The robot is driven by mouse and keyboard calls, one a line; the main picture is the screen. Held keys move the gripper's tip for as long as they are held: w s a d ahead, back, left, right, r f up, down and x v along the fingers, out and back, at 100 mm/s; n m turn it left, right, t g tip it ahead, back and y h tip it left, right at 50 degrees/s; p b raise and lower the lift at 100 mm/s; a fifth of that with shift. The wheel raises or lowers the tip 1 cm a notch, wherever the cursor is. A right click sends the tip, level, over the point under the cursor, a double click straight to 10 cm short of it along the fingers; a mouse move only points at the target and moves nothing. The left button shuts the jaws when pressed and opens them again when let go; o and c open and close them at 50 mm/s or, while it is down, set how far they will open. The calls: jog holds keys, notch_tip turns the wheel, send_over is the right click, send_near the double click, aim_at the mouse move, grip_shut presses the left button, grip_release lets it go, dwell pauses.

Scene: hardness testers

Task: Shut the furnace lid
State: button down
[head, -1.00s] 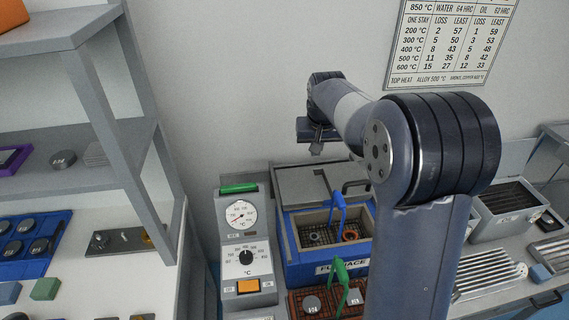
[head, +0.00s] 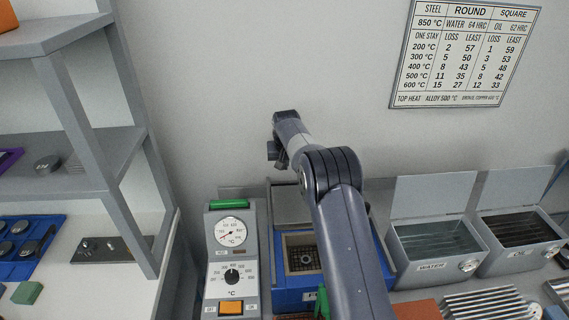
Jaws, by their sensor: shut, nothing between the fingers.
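The blue furnace (head: 290,301) stands on the bench below my arm. Its grey lid (head: 290,206) is open at the back, and a mesh floor or basket (head: 302,258) shows inside the opening. My arm hides the right part of the furnace and lid. My gripper (head: 273,151) is shut and empty, up near the wall, above and slightly left of the lid and apart from it. Its fingertips are small and dark in this view.
A control panel (head: 231,262) with a gauge stands left of the furnace. The water tank (head: 418,272) and oil tank (head: 516,258) stand to the right with raised lids. A grey shelf (head: 88,168) rises at the left. A chart (head: 464,55) hangs on the wall.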

notch_tip(320, 180, down, 6)
jog(key=s+p, duration=0.1)
jog(key=p, duration=0.1)
jog(key=shift+s, duration=0.4)
dwell(0.5)
